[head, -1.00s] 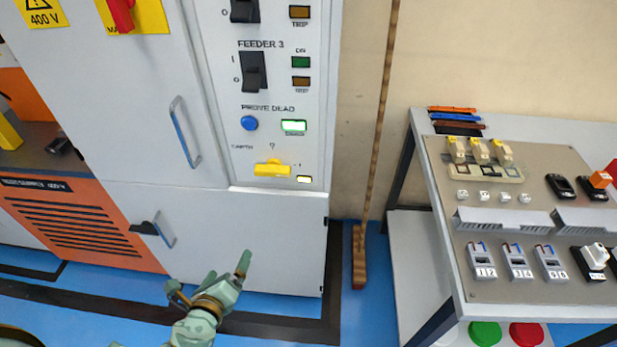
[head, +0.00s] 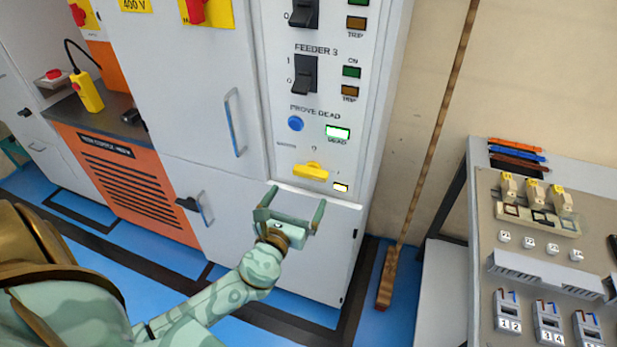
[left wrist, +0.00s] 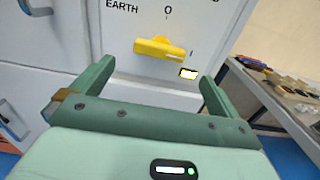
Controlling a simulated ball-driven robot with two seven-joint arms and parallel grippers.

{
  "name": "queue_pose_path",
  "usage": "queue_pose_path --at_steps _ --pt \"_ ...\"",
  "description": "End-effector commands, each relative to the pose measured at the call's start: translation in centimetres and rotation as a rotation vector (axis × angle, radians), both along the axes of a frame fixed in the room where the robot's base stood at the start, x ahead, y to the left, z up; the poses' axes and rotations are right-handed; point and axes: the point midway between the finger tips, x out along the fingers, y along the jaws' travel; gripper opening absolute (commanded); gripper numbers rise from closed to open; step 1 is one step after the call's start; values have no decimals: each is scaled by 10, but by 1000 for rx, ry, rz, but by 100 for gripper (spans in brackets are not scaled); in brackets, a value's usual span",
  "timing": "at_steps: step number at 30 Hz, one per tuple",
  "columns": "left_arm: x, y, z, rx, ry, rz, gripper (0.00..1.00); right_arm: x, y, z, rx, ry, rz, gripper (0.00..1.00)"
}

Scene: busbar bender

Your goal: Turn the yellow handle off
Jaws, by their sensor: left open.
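The yellow handle (head: 311,172) is on the grey cabinet panel, under the blue button and the lit green DEAD lamp (head: 338,133). It lies close to horizontal, tilted slightly down to the right. In the left wrist view the yellow handle (left wrist: 160,48) sits under the "0" mark, with "EARTH" at its left and a "1" mark at its right. My left gripper (head: 293,201) is open and empty, just below and in front of the handle, apart from it. In the left wrist view its two fingers (left wrist: 155,85) point toward the panel. My right gripper is not in view.
A small lit indicator (head: 341,188) is at the handle's lower right. The cabinet door handle (head: 233,122) stands out to the left. A workbench (head: 476,215) with parts is at the right, and a wooden pole (head: 425,170) leans against the wall.

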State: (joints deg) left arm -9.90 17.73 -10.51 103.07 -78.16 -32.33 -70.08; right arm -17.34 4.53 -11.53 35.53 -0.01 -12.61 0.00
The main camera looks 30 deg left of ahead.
Motion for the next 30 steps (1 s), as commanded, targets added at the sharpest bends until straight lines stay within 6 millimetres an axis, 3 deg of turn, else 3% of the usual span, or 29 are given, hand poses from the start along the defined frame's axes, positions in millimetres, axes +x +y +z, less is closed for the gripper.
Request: queue_pose_path --at_steps 3,10,15,23,27,28,30 --pt "31 7 0 -1 -2 1 100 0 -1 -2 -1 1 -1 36" --pt "70 17 -1 -1 0 0 100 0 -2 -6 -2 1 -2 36" --pt "81 19 -1 0 1 -1 100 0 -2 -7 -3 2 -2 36" --pt "82 20 -1 -1 2 -1 100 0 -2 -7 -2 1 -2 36" --pt "82 20 -1 -1 2 -1 64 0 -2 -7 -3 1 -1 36" --pt "82 20 -1 -1 2 -1 59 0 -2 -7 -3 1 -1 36" --pt "82 20 -1 -1 1 -1 59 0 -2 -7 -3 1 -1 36"
